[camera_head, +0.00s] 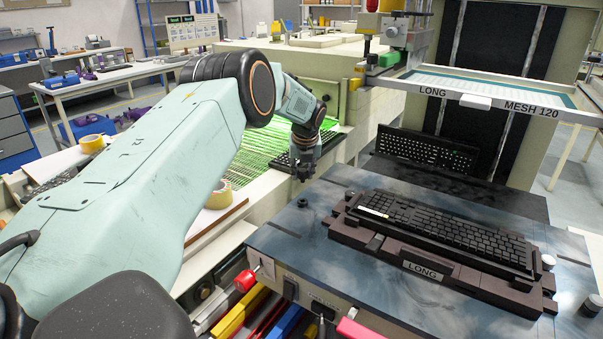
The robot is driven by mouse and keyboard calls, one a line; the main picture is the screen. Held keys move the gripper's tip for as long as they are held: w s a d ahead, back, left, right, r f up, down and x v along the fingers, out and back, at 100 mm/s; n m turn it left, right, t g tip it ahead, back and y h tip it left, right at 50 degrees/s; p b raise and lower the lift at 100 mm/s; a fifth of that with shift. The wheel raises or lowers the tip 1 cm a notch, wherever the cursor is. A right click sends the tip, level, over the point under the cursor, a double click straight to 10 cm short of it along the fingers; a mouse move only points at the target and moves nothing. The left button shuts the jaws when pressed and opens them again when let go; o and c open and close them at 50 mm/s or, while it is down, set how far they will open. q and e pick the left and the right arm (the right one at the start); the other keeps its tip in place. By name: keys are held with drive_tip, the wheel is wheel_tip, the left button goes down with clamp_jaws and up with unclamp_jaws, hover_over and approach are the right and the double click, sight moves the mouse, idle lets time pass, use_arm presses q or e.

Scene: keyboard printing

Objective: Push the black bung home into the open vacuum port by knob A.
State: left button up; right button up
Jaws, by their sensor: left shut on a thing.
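My left gripper (303,172) is shut, fingers down, above the far left corner of the blue-grey printing table (285,239). It is shut on a small dark thing, likely the black bung, which the fingers mostly hide. Just below the fingertips, a small black round fitting (302,203) stands on the table top. I cannot tell whether it is the port or a knob, and no letter A is readable. A gap seems to show between fingertips and fitting. My right gripper is not in view.
A black keyboard (440,228) lies in a dark brown fixture (380,243) marked LONG, right of the gripper. A mesh screen frame (480,97) hangs above and behind. A green-lit conveyor (255,140) lies beyond my left arm. A red knob (245,281) sits on the front edge.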

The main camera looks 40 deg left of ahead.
use_arm(q)
drive_tip(key=b, duration=0.4)
hover_over(302, 205)
drive_tip(key=w, duration=0.2)
drive_tip(key=shift+s+a+f, duration=0.1)
drive_tip(key=shift+a+f, duration=0.05)
drive_tip(key=shift+f, duration=0.75)
drive_tip(key=shift+s+a+f, duration=0.1)
drive_tip(key=shift+a+f, duration=0.05)
drive_tip(key=shift+f, duration=0.7)
drive_tip(key=shift+s+a+f, duration=0.1)
drive_tip(key=shift+a+f, duration=0.05)
drive_tip(key=shift+f, duration=0.75)
drive_tip(key=shift+f, duration=0.15)
drive_tip(key=shift+f, duration=0.8)
idle(0.4)
drive_tip(key=shift+s+d+f+b, duration=0.2)
drive_tip(key=shift+s+f+b, duration=0.15)
drive_tip(key=shift+f, duration=0.3)
idle(0.4)
drive_tip(key=shift+w+f, duration=0.1)
drive_tip(key=shift+f, duration=0.05)
clamp_jaws()
